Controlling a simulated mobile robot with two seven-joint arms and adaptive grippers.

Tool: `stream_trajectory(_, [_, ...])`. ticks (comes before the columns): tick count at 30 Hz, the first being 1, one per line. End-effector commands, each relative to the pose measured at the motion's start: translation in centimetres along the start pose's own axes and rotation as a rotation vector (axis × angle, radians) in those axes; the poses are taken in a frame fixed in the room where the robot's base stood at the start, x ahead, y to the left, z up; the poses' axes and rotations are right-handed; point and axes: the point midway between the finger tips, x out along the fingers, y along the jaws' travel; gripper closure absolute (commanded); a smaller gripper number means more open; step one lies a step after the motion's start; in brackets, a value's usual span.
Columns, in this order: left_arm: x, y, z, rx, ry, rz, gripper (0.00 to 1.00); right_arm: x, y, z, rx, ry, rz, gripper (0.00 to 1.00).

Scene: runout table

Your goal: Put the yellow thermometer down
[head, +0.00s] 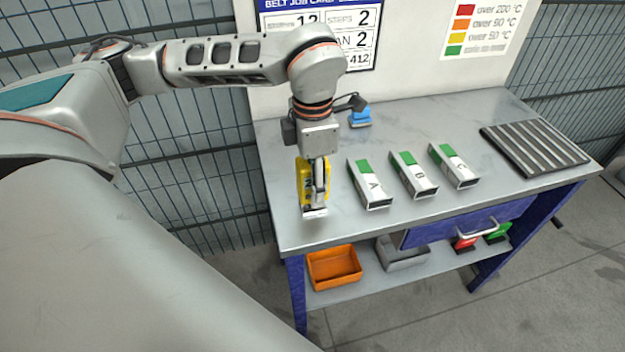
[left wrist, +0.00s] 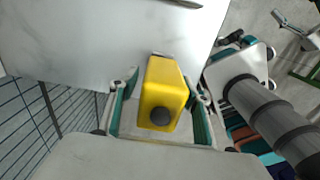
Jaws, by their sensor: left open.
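The yellow thermometer (head: 304,172) is at the left front part of the grey table (head: 345,226). In the left wrist view the thermometer (left wrist: 165,85) is a yellow block with a dark round knob at its near end. My left gripper (head: 314,203) points down at it. In the left wrist view the open fingers of my left gripper (left wrist: 160,88) stand on both sides of the thermometer, with a narrow gap visible beside it. The thermometer's far end seems to meet the tabletop, though contact is hard to confirm. My right gripper is not in view.
Holders marked A (head: 370,186) and B (head: 414,177), and a similar third one (head: 455,166), lie right of the gripper. A blue object (head: 360,117) sits behind. A ridged dark rack (head: 534,147) is at the right. An orange bin (head: 334,267) stands on the lower shelf.

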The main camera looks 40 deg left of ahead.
Motion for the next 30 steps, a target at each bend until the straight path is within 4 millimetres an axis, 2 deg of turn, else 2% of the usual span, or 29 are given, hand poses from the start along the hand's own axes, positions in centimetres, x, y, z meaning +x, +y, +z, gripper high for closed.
stream_trajectory(5, [-2.4, 0.1, 0.1, -0.001, -0.006, 0.004, 0.52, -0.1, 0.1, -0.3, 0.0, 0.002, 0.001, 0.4])
stream_trajectory(12, [-7.4, 0.1, 0.1, -0.002, -0.006, 0.005, 0.52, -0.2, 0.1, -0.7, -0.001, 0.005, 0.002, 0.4])
stream_trajectory(18, [-10.7, 0.0, 0.1, 0.0, -0.005, 0.003, 0.52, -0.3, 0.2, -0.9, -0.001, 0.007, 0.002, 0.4])
stream_trajectory(24, [-12.1, 0.0, 0.1, 0.001, -0.002, 0.001, 0.52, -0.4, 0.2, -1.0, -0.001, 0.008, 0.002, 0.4])
stream_trajectory(30, [-12.2, 0.0, 0.0, 0.001, -0.001, 0.0, 0.52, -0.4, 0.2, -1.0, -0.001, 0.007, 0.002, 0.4])
